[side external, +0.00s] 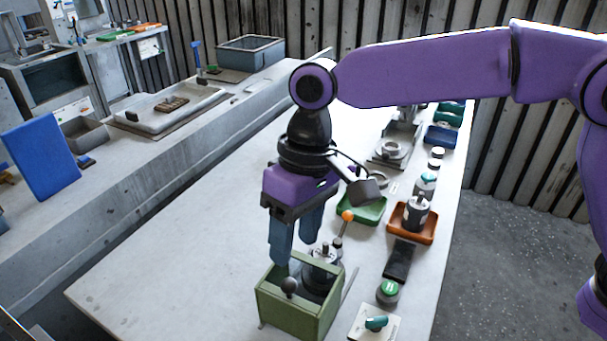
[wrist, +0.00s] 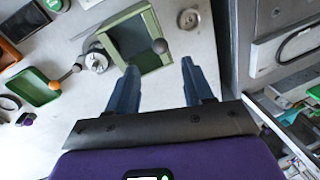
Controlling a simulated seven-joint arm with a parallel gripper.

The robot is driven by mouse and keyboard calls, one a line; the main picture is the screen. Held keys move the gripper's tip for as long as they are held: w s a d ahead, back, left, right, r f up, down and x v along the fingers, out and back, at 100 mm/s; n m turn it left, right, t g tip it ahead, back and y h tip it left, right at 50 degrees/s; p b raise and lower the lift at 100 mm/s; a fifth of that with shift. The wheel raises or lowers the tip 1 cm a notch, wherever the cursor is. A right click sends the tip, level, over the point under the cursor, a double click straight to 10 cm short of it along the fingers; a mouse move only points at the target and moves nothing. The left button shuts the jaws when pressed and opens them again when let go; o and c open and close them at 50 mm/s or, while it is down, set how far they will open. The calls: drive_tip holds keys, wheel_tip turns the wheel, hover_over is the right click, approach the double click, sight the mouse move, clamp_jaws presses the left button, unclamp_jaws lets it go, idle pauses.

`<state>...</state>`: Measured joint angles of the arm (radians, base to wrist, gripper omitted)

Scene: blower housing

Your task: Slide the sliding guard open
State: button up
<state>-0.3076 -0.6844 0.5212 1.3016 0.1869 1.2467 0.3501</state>
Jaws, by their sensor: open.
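The sliding guard appears to be the green, open-topped box-like part (side external: 290,316) near the bench's front edge. It also shows in the wrist view (wrist: 121,22). A dark ball knob (side external: 289,286) sits at its near side; in the wrist view the knob (wrist: 160,46) is at the right rim. A dark round machine part (side external: 320,277) stands at the box's far side, partly hidden. My gripper (side external: 294,256) points down over the box, fingers apart and empty. In the wrist view the knob lies just beyond the gap between my fingertips (wrist: 160,67). No contact is visible.
An orange-tipped lever (side external: 347,217) rises behind the box. The bench top (side external: 190,270) left of the box is clear.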

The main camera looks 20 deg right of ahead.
wheel_tip(320, 180, up, 9)
drive_tip(key=d, duration=0.1)
drive_tip(key=shift+w+d, duration=0.25)
drive_tip(key=shift+w, duration=0.2)
drive_tip(key=shift+d, duration=0.1)
drive_tip(key=s+d+f+n, duration=0.2)
drive_tip(key=s+d+f, duration=0.2)
drive_tip(key=d, duration=0.8)
drive_tip(key=s+d+f+n+t+h, duration=0.1)
drive_tip(key=s+d+f+n, duration=0.1)
drive_tip(key=s+d+f, duration=0.3)
drive_tip(key=s+d+f+n, duration=0.1)
drive_tip(key=s+d+f, duration=0.4)
drive_tip(key=s+d, duration=0.5)
drive_tip(key=d, duration=0.9)
drive_tip(key=shift+d+f+n, duration=0.15)
drive_tip(key=shift+d+n, duration=0.15)
drive_tip(key=shift+n, duration=0.1)
